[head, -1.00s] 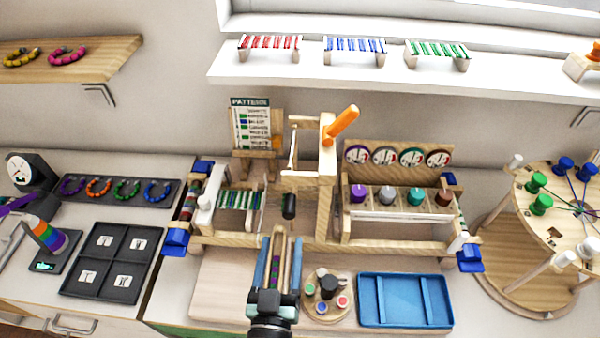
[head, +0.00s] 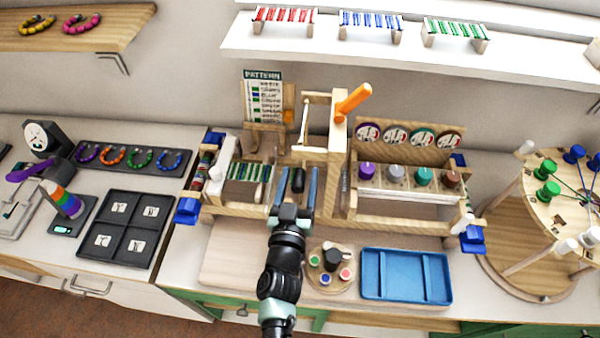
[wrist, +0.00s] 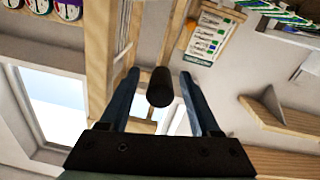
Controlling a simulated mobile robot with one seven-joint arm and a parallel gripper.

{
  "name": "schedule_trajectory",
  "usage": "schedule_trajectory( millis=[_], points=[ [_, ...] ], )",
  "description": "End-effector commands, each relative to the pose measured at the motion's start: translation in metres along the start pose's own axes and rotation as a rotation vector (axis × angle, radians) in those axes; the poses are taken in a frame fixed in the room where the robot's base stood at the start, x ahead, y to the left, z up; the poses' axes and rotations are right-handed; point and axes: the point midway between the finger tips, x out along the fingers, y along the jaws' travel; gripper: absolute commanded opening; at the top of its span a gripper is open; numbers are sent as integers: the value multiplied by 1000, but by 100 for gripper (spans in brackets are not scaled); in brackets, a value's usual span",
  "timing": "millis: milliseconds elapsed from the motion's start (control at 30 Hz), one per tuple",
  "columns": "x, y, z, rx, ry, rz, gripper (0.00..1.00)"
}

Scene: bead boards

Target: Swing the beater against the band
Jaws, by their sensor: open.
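A wooden band loom (head: 337,170) stands on the counter. A dark cylindrical grip (head: 298,180), which looks like the beater's handle, is at its middle; how it joins the frame is hidden. Striped green and white band or threads (head: 248,172) lie to its left. My gripper (head: 297,172) is open, its two blue fingers on either side of the dark grip. In the wrist view the grip (wrist: 160,88) shows between the open fingers (wrist: 158,82), with a gap on both sides.
An orange handle (head: 353,102) sticks up from the loom's post. A pattern card (head: 262,98) stands behind. Several colored spools sit at the loom's right.

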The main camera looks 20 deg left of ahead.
Motion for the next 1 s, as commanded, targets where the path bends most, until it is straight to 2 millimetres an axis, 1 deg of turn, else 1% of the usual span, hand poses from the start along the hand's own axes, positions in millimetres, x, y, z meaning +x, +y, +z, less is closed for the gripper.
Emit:
schedule_trajectory(
  millis=[33, 133, 467, 567, 700, 767, 800, 833, 1000],
  points=[
    [5, -1, 1, 0, 0, -1, 64],
    [11, -1, 0, -1, 0, -1, 64],
    [13, 0, 0, -1, -1, -1, 64],
    [13, 0, 0, -1, -1, -1, 47],
    [13, 0, 0, -1, -1, -1, 22],
    [13, 0, 0, -1, -1, -1, 11],
    [13, 0, 0, -1, -1, -1, 4],
    [13, 0, 0, -1, -1, -1, 0],
    [13, 0, 0, -1, 0, -1, 0]
  ],
)
